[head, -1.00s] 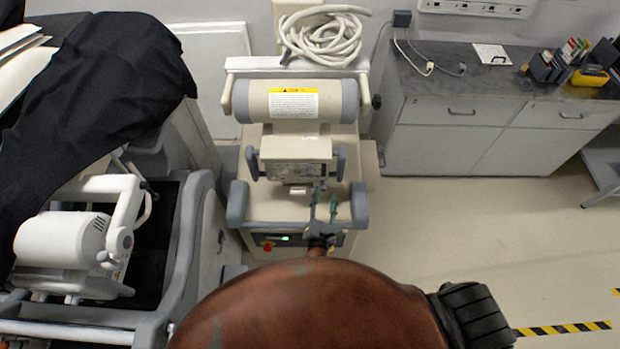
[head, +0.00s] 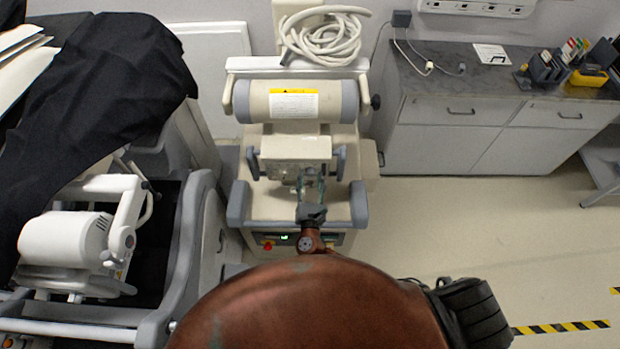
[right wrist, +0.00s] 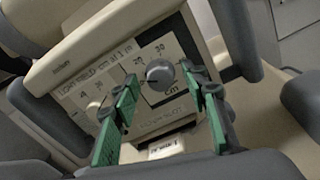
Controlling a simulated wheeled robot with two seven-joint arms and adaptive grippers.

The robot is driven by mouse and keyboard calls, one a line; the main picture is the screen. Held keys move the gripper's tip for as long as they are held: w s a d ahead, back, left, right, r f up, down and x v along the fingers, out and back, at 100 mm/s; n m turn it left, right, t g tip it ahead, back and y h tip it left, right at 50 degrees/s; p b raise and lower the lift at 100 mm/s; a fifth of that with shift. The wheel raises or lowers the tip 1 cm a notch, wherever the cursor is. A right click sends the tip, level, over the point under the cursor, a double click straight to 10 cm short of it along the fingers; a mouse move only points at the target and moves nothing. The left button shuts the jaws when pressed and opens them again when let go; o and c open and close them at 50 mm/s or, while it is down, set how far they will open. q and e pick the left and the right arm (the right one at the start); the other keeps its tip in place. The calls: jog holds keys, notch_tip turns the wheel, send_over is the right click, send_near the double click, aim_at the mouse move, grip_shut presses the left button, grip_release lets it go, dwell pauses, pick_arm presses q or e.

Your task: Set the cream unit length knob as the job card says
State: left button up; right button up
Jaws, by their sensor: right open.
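The cream unit (head: 290,208) stands in the middle of the head view. In the right wrist view its tilted front panel (right wrist: 92,78) carries a round grey length knob (right wrist: 160,74), with printed numbers around it and "cm" below. Its pointer setting is too small to read surely. My right gripper (head: 311,182) is open in front of the panel. In the right wrist view its green fingers (right wrist: 160,84) stand either side of the knob, apart from it as far as I can see. I cannot tell which paper is the job card. My left gripper is out of view.
A white label (head: 293,104) is on the unit's upper cylinder, with a coiled hose (head: 322,40) above. A cart under a black cover (head: 95,95) stands left. A grey counter (head: 450,80) holds a paper (head: 491,54).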

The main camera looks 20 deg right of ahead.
jog(key=shift+c, duration=0.5)
grip_shut()
jog(key=m+b, duration=0.2)
jog(key=b, duration=0.1)
jog(key=shift+f+m, duration=0.2)
jog(key=shift+m, duration=0.2)
jog(key=shift+r+m+b, duration=0.15)
jog(key=shift+m+b, duration=1.35)
jog(key=shift+b, duration=0.3)
jog(key=shift+o, duration=0.5)
grip_release()
